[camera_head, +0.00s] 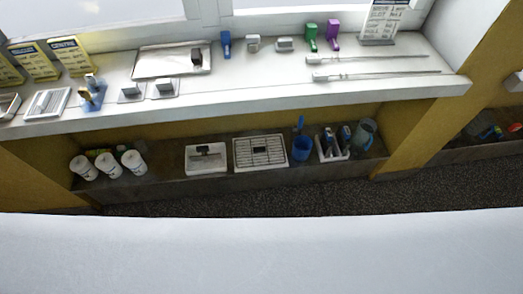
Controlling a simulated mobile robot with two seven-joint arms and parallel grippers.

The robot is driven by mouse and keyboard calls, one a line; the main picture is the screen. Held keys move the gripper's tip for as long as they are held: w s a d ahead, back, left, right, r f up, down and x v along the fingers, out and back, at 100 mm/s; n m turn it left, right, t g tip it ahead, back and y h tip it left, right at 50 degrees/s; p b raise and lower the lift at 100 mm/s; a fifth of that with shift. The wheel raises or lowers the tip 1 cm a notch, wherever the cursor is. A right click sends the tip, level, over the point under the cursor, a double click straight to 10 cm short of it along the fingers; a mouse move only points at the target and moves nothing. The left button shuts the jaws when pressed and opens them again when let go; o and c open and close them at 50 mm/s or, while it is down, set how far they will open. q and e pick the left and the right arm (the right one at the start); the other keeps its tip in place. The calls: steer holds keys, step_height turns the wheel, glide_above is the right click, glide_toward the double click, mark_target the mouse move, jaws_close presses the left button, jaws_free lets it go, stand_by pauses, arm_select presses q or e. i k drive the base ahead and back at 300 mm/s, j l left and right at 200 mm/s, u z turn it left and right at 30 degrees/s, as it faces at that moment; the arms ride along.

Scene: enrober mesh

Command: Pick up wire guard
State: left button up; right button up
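No thing is marked plainly as the wire guard. A flat rectangular grid of light bars (260,151) lies on the lower shelf below the counter and looks most like it. A smaller ribbed white panel (47,103) lies on the counter at the far left. Two long thin rods with pale handles (375,75) lie on the counter at the right. Neither of my grippers is in view.
The white counter (250,98) carries a metal tray (150,62), blue, green and purple handled tools, and yellow signs (70,56). The lower shelf holds white canisters (108,164), a white box (206,158), a blue cup (302,149) and a grey jug (364,134).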

mark_target(260, 149)
steer(key=i+l+z, duration=0.1)
steer(key=i+z, duration=0.75)
steer(key=k+j, duration=0.05)
